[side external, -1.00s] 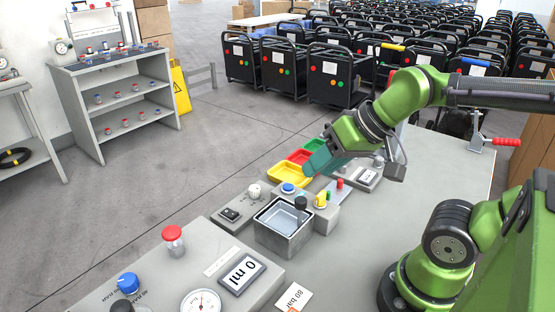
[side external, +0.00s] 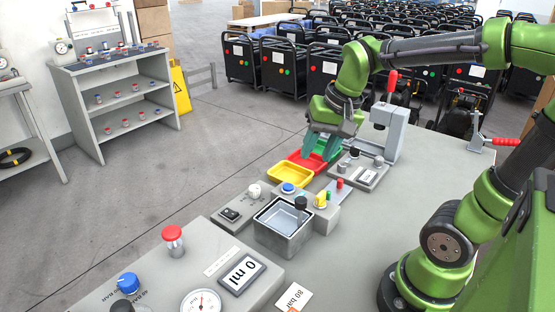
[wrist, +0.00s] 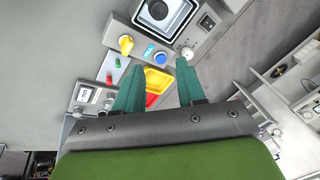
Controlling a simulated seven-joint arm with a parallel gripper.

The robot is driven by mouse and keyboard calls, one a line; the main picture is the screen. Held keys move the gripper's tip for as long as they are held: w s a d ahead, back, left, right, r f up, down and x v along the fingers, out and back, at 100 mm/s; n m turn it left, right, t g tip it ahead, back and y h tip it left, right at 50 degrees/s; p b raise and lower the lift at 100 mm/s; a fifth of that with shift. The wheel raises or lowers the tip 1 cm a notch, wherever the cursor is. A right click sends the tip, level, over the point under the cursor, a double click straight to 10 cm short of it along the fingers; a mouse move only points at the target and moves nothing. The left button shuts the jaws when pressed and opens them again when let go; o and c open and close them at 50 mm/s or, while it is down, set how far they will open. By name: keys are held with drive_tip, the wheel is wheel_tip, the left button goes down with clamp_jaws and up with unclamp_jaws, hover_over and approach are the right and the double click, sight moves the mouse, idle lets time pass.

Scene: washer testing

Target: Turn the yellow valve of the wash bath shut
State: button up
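The yellow valve (side external: 321,200) sits on a grey block beside the wash bath (side external: 262,232), a square metal basin holding a dark-topped part. In the wrist view the yellow valve (wrist: 126,44) is at upper left, near a corner of the wash bath (wrist: 143,27). I cannot tell its setting from its handle. My gripper (side external: 321,158) has green fingers and hangs over the coloured trays, behind the valve and apart from it. In the wrist view my gripper (wrist: 160,68) is open with nothing between its fingers.
A blue button (side external: 288,188) and a white knob (side external: 254,190) are near the bath. Yellow (side external: 290,174) and red trays (side external: 304,160) lie below my gripper. A red-handled press (side external: 391,118) stands to its right. The right table surface is mostly clear.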

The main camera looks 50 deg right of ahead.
sight(320, 195)
drive_tip(key=w+d+m+g, duration=0.2)
drive_tip(key=d+m+g, duration=0.1)
drive_tip(key=d+m, duration=0.3)
drive_tip(key=f+m, duration=0.1)
drive_tip(key=f, duration=0.4)
drive_tip(key=f+m, duration=0.1)
drive_tip(key=f, duration=0.4)
drive_tip(key=a+f+m, duration=0.1)
drive_tip(key=f, duration=0.4)
drive_tip(key=shift+s+f+g+h, duration=0.3)
drive_tip(key=shift+s, duration=0.1)
clamp_jaws()
